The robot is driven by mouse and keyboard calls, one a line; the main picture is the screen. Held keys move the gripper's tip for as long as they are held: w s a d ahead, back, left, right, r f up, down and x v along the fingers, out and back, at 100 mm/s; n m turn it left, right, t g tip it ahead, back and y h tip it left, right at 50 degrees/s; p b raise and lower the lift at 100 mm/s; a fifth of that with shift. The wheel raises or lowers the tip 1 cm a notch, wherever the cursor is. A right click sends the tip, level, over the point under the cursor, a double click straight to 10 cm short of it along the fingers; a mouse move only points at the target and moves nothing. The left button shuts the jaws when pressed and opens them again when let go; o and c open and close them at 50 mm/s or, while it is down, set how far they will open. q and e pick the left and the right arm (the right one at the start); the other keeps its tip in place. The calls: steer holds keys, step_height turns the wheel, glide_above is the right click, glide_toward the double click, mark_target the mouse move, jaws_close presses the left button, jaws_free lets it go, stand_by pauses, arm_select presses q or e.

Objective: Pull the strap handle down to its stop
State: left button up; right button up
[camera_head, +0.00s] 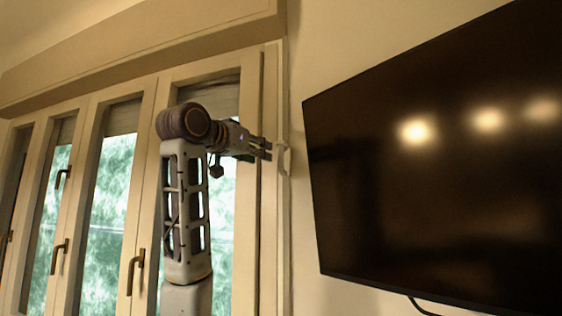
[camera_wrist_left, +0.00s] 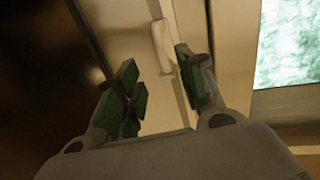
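The strap handle (camera_head: 284,159) is a small pale piece on a light strap that runs down the wall just right of the window frame. In the left wrist view the handle (camera_wrist_left: 163,46) is a whitish block, with the strap (camera_wrist_left: 179,88) running from it between the fingers. My left gripper (camera_head: 267,149) is raised, pointing right, with its fingertips close to the handle's left side. In the left wrist view its green-padded fingers (camera_wrist_left: 158,72) are apart, with nothing between the pads. The handle lies ahead, nearer the right-hand finger; contact cannot be told. My right gripper is out of view.
A large black screen (camera_head: 440,150) hangs on the wall to the right, with a cable (camera_head: 424,308) below it. The windows (camera_head: 100,200) with dark handles (camera_head: 136,270) stand at left and behind my left arm. Bare wall lies between strap and screen.

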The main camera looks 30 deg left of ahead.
mark_target(279, 160)
arm_select(q)
steer(key=shift+w+a+p, duration=0.15)
steer(key=shift+w+p, duration=0.95)
steer(key=shift+w, duration=2.1)
steer(key=shift+w+a+p, duration=0.1)
steer(key=shift+w+p, duration=0.95)
steer(key=shift+w, duration=2.15)
jaws_close()
